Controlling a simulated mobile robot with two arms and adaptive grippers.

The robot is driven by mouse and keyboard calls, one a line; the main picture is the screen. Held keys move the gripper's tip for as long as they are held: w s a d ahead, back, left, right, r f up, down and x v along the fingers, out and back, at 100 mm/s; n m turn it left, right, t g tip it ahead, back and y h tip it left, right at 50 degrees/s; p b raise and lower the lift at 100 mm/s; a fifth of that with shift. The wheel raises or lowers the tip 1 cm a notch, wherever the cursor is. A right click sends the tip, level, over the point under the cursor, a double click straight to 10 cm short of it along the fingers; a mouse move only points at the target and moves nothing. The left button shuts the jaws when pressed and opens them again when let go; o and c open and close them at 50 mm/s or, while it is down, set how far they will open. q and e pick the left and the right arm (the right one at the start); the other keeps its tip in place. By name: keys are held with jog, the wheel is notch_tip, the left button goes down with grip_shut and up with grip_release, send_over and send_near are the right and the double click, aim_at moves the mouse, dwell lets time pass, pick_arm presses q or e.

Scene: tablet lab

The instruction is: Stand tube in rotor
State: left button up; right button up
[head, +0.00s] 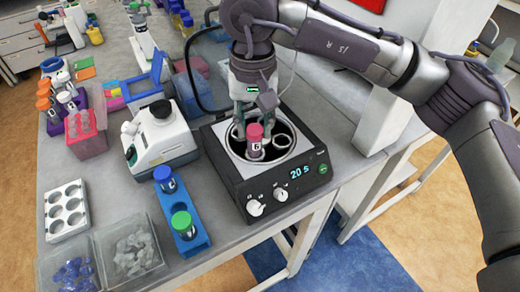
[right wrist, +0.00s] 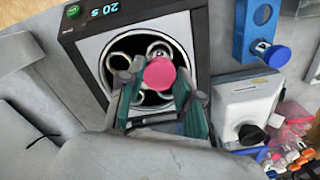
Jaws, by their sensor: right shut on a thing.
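A tube with a pink-red cap (head: 254,134) and a dark mark on its label is upright at the mouth of the centrifuge (head: 290,190). My right gripper (head: 254,118) is above the rotor (head: 284,141), shut on this tube. In the right wrist view the pink cap (right wrist: 160,73) sits between the fingers of the right gripper (right wrist: 158,85). Ring-shaped holders of the rotor (right wrist: 119,62) show beside the tube. The tube's lower end is hidden, so I cannot tell whether it is inside a holder. My left gripper is not in view.
The centrifuge's front panel shows a lit display (head: 301,171) and two knobs. A blue rack (head: 193,243) with blue- and green-capped tubes stands to the left. A white device (head: 160,145), a white holed block (head: 67,211) and clear bins (head: 128,252) are further left.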

jog(key=shift+f+b, duration=0.3)
jog(key=shift+f, duration=0.1)
jog(key=shift+f+b, duration=1)
jog(key=shift+f, duration=0.15)
jog(key=o, duration=1)
jog(key=shift+o, duration=0.2)
notch_tip(320, 180, up, 12)
